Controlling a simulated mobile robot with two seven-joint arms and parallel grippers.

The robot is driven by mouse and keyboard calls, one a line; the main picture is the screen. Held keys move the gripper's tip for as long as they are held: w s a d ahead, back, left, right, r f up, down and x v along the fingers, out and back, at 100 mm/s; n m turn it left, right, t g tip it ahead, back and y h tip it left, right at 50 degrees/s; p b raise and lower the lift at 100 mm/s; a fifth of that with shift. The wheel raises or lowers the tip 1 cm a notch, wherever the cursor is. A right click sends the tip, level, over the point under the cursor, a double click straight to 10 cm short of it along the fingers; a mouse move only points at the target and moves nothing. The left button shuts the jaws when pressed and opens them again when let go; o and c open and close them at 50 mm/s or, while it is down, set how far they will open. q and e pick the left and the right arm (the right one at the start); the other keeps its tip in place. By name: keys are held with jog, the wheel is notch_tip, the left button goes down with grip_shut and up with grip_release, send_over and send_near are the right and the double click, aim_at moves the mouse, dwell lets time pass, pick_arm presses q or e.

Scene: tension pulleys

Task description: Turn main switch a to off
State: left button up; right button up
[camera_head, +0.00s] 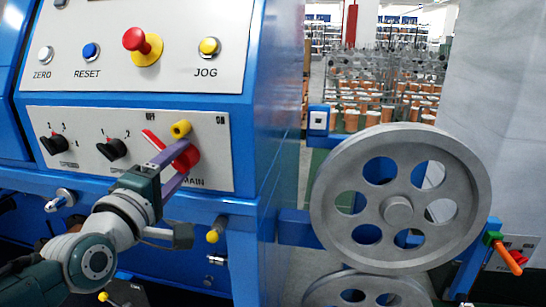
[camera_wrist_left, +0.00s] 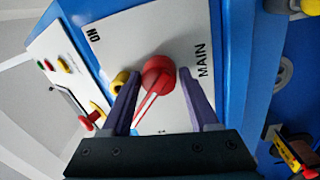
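Main switch a is a red round knob with a red lever (camera_head: 149,136), on the grey panel above the MAIN label. The lever points up and left toward the OFF label; the ON label is at the upper right. In the left wrist view the red knob (camera_wrist_left: 158,71) sits between my fingers, with its lever running down and left. My left gripper (camera_head: 184,160) is at the switch, its purple fingers apart on either side of the knob. In the left wrist view my left gripper (camera_wrist_left: 159,88) shows gaps beside the knob. My right gripper is out of view.
A yellow cylinder (camera_head: 180,129) sticks out close above the red knob. Two black speed knobs (camera_head: 112,149) are to the left. A red mushroom button (camera_head: 136,39) is above. A large grey pulley wheel (camera_head: 335,190) stands at the right.

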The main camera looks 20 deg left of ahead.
pick_arm(q)
jog(key=o, duration=0.3)
jog(key=shift+r, duration=0.1)
